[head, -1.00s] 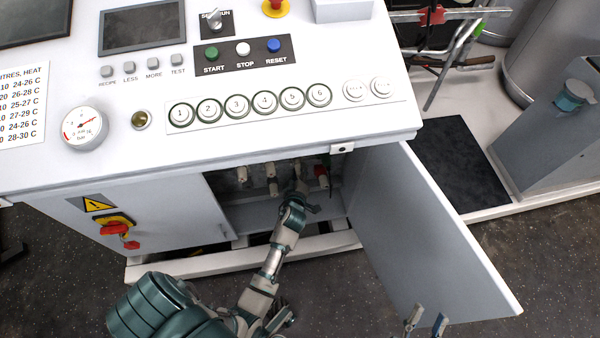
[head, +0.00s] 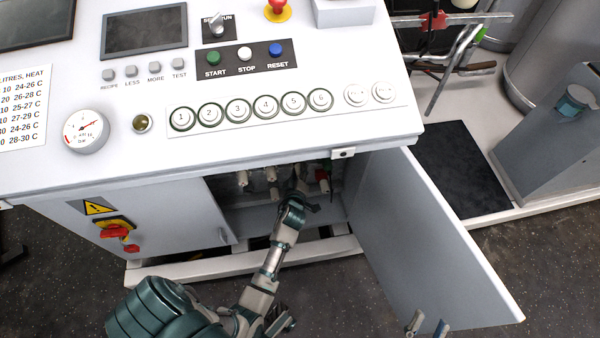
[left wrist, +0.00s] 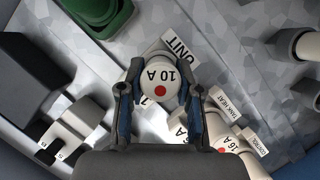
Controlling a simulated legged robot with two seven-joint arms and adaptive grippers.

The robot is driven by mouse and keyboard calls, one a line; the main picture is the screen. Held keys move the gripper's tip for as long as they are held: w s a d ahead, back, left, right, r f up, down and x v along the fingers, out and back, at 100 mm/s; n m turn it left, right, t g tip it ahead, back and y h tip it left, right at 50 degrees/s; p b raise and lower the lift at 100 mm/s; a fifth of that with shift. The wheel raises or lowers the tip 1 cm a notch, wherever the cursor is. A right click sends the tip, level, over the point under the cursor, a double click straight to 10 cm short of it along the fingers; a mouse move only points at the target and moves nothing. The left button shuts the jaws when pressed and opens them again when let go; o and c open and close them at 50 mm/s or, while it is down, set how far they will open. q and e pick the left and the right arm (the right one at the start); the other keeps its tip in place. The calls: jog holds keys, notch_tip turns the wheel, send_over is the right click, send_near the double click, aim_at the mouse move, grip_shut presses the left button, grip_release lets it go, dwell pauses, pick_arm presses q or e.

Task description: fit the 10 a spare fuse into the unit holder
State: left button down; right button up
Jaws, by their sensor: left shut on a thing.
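My left gripper (left wrist: 160,100) is shut on the 10 A fuse (left wrist: 158,76), a white round cap with a red dot. In the left wrist view the fuse sits between both fingers, directly in front of the panel by the UNIT label (left wrist: 176,50). The unit holder itself is hidden behind the fuse, so I cannot tell how deep the fuse sits. In the head view my left gripper (head: 298,193) reaches into the open cabinet, and the fuse cannot be made out. My right gripper (head: 427,325) shows only two fingertips at the bottom edge, apart and empty.
Several white fuses, one marked 16 A (left wrist: 232,146), stand at lower right. A green part (left wrist: 100,15) and a dark block (left wrist: 55,75) lie to the left. The cabinet door (head: 425,240) stands open on the right; the console edge (head: 220,165) overhangs the opening.

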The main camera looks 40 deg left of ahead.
aim_at(298, 175)
pick_arm(q)
jog(key=shift+w+a, duration=0.2)
jog(key=shift+a, duration=0.1)
jog(key=c, duration=0.7)
grip_release()
jog(key=v, duration=0.7)
jog(key=shift+s+d, duration=0.15)
jog(key=shift+s, duration=0.05)
